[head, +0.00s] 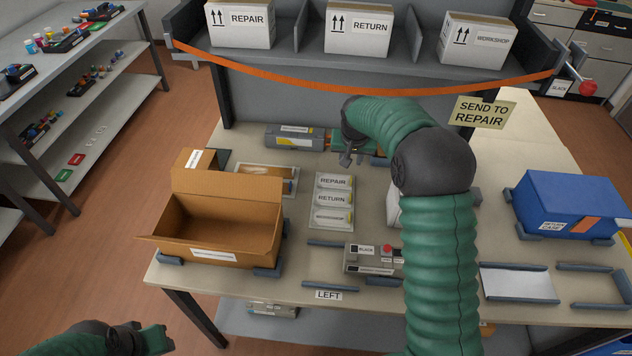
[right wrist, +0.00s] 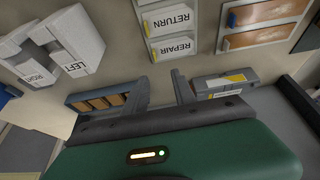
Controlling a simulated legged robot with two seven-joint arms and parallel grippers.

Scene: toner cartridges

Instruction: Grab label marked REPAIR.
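The REPAIR label (head: 333,182) is the top one of three pale labels on a small holder on the table, above RETURN (head: 332,199) and WORKSHOP (head: 331,217). My right gripper (head: 351,158) is over the table just beyond the holder, apart from the labels. In the right wrist view its two fingers (right wrist: 160,90) are spread with nothing between them, and the REPAIR label (right wrist: 174,47) lies past the fingertips. My left gripper (head: 158,340) is at the bottom left, off the table; its fingers are too unclear to read.
An open cardboard box (head: 220,225) stands left of the holder. A grey toner cartridge (head: 295,138) lies behind it. A grey device (head: 368,259) sits in front, and a blue case (head: 567,204) is at the right. An orange strap (head: 360,90) hangs below the shelf.

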